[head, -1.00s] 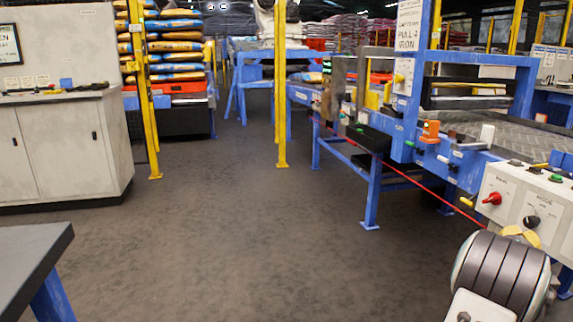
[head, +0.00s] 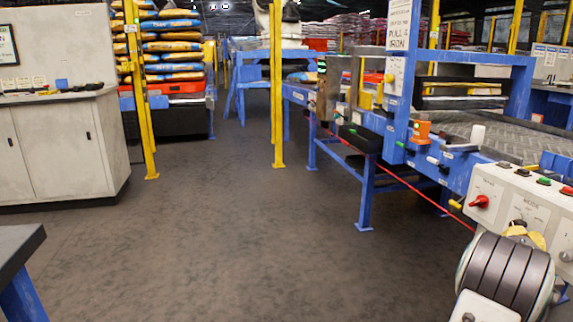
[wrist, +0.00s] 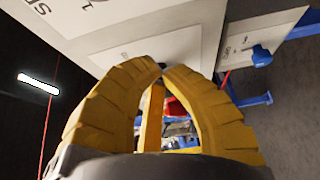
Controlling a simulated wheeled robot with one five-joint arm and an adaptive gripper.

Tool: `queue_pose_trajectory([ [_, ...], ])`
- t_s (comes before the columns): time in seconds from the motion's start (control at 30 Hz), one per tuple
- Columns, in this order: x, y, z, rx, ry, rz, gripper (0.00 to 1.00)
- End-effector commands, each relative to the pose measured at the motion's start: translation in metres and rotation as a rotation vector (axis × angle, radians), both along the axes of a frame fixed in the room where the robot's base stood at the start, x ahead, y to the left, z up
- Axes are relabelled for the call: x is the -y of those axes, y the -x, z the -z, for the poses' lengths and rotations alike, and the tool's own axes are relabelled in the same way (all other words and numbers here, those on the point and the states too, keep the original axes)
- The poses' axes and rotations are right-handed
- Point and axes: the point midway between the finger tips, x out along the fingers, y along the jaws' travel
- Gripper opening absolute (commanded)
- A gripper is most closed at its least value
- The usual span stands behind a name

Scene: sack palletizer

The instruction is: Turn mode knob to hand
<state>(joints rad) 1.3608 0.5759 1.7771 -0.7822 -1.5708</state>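The white control panel (head: 497,207) stands at the right edge in the head view. The black mode knob (head: 518,223) is on its face, right of a red knob (head: 479,202). My gripper (head: 526,237) has yellow fingers right at the mode knob and hides part of it. In the wrist view the fingertips of my gripper (wrist: 162,70) come together, with an open gap farther back between the fingers. A dark knob (wrist: 182,62) shows just behind the tips, partly hidden. I cannot tell whether the tips touch it, nor which way its pointer faces.
Several buttons, including a green one (head: 544,181), line the panel's top. A blue conveyor frame (head: 365,200) with a red cord stands beyond it. A grey cabinet (head: 60,150) and a dark table corner (head: 18,245) are at left. The middle floor is clear.

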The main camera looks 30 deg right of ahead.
Motion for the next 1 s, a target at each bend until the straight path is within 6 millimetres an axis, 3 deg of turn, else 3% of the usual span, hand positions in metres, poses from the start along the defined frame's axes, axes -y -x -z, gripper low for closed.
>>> queue_pose_trajectory([
  [1.0, 0.0001, -0.0001, -0.0072, 0.0, 0.001, 0.0, 0.0],
])
